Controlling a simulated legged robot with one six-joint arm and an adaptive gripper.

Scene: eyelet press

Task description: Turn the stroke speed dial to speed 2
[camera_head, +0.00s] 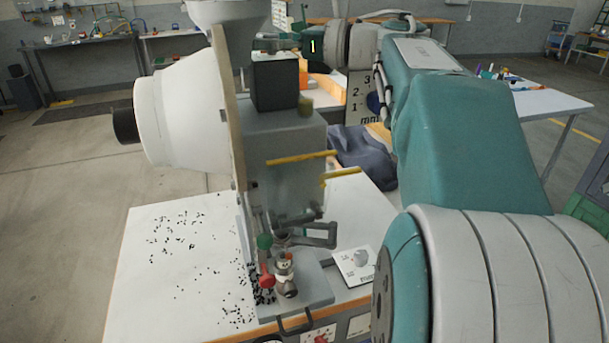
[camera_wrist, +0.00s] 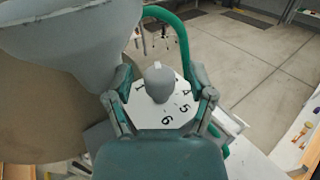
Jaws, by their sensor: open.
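In the wrist view the dial's grey knob (camera_wrist: 159,84) stands on a white number plate (camera_wrist: 152,117). The numbers 1, 4, 5 and 6 show: 1 at the left, 4 and 5 at the right, 6 at the near side. The knob hides the plate's far part, and 2 and 3 are not readable. I cannot tell which number the knob points to. My gripper (camera_wrist: 162,78) is open, one finger left and one right of the knob, with visible gaps on both sides. In the head view the dial is hard to make out behind the press and my arm.
A large grey funnel (camera_wrist: 65,40) is close to my left finger in the wrist view. A green hose (camera_wrist: 179,35) curves behind the dial. The press body (camera_head: 285,135) stands on a white table (camera_head: 150,240) with scattered black eyelets. A plate marked 1, 2, 3 (camera_head: 357,82) hangs behind.

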